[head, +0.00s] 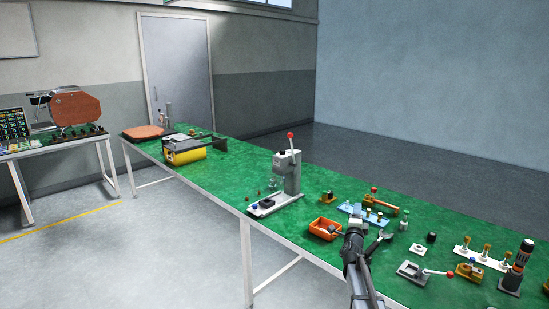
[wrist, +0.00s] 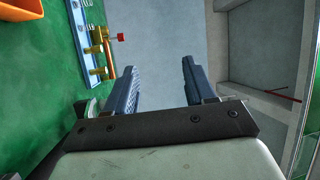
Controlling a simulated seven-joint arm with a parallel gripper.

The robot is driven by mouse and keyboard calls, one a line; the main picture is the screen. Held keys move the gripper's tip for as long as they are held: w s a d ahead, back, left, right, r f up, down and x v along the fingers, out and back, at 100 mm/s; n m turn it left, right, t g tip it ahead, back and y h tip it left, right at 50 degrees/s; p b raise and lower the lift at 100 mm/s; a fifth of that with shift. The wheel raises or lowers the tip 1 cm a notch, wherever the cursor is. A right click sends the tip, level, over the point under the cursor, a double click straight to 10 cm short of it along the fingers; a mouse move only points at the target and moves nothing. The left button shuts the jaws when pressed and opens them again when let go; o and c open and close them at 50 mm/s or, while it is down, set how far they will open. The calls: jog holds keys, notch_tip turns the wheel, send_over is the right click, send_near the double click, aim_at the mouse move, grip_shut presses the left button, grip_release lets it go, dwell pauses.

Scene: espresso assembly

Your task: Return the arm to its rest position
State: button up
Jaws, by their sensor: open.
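My gripper (wrist: 160,80) shows in the wrist view with its two blue fingers well apart. Nothing is between them; only a plain grey surface shows in the gap. In the head view my dark arm (head: 357,262) rises from the bottom edge over the near side of the green bench. Its end is beside the orange tray, and the fingers are too small there to make out clearly.
The green bench (head: 232,168) holds an orange tray (head: 318,229), a lever press (head: 287,175), a blue rack (head: 352,209), a white rack with brass parts (head: 471,256) and a black-and-orange tool (head: 518,263). In the wrist view the blue rack (wrist: 82,28) is left of the fingers.

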jog(key=a+f+n+y, duration=0.3)
jog(key=a, duration=0.5)
jog(key=a+f+n+y, duration=0.2)
jog(key=a+n+y, duration=0.1)
jog(key=a, duration=0.5)
jog(key=s+a+f+n+g+y, duration=0.2)
jog(key=s+a+f+n, duration=0.15)
jog(key=f, duration=0.35)
jog(key=s+a+f+n+g+y, duration=0.1)
jog(key=s+a+f+n+g, duration=0.15)
jog(key=a+f, duration=0.35)
jog(key=s+d+f+n+g, duration=0.3)
jog(key=s+f+g, duration=0.3)
jog(key=s+f, duration=1)
jog(key=s+d+f+n+g, duration=0.2)
jog(key=s+f+g, duration=0.4)
jog(key=s+f, duration=1)
jog(key=s+d+n+g+h, duration=0.1)
jog(key=s+g, duration=0.8)
jog(key=s, duration=2.3)
jog(key=d+n, duration=0.2)
jog(key=d, duration=0.1)
jog(key=shift+f+n+h, duration=0.4)
